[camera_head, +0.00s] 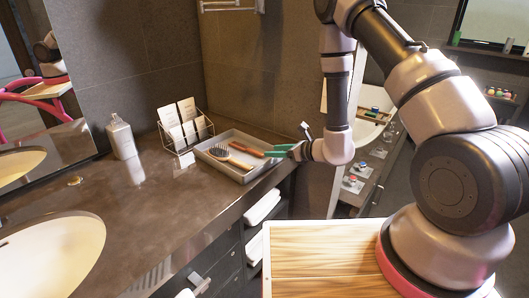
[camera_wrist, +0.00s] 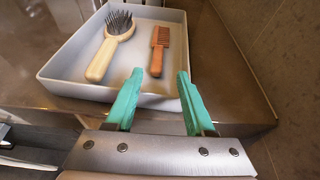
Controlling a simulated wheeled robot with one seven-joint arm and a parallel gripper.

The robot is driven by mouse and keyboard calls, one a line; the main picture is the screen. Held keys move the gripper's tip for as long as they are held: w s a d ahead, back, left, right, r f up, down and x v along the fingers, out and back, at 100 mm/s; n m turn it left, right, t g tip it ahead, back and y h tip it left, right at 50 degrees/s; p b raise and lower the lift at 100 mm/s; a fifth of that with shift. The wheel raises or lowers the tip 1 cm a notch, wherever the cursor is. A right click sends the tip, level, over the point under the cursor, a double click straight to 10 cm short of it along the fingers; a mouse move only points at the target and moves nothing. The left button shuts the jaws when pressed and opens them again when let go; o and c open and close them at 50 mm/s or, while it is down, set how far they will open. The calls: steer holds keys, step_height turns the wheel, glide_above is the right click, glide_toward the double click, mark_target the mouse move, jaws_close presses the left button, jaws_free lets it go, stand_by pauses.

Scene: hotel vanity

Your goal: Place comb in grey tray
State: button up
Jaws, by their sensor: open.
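The grey tray (camera_head: 228,172) sits on the vanity counter near its right end, and it fills the upper part of the wrist view (camera_wrist: 62,92). The brown wooden comb (camera_wrist: 159,50) lies inside the tray on its right side; it also shows in the head view (camera_head: 246,150). A paddle hairbrush (camera_wrist: 108,47) with a pale handle lies in the tray to the left of the comb. My gripper (camera_wrist: 156,82) is open with teal fingers at the tray's near edge. Nothing is between the fingers, and the comb lies just beyond them, apart from them.
A wire rack with cards (camera_head: 184,126) stands behind the tray, and a bottle (camera_head: 121,138) stands further left. A white sink (camera_head: 50,255) is at the lower left. A wall (camera_wrist: 285,60) rises close to the tray's right. The counter between sink and tray is clear.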

steer(key=s+r+n+g+y, duration=0.1)
steer(key=s+r+n+g, duration=0.45)
steer(key=r, duration=0.75)
steer(key=s+r+n+g+y, duration=0.1)
steer(key=s+r+n+g, duration=0.2)
steer(key=s+r+n, duration=0.8)
steer(key=s+d+r+n+t+h, duration=0.2)
steer(key=d+r+h, duration=0.3)
steer(key=d, duration=0.5)
steer(key=s+d+r+n+t+h, duration=0.3)
steer(key=s+d+r+t+h, duration=0.1)
steer(key=d+r, duration=0.6)
steer(key=shift+s+t+h, duration=0.35)
steer(key=shift+t+h, duration=0.3)
steer(key=shift+h, duration=0.25)
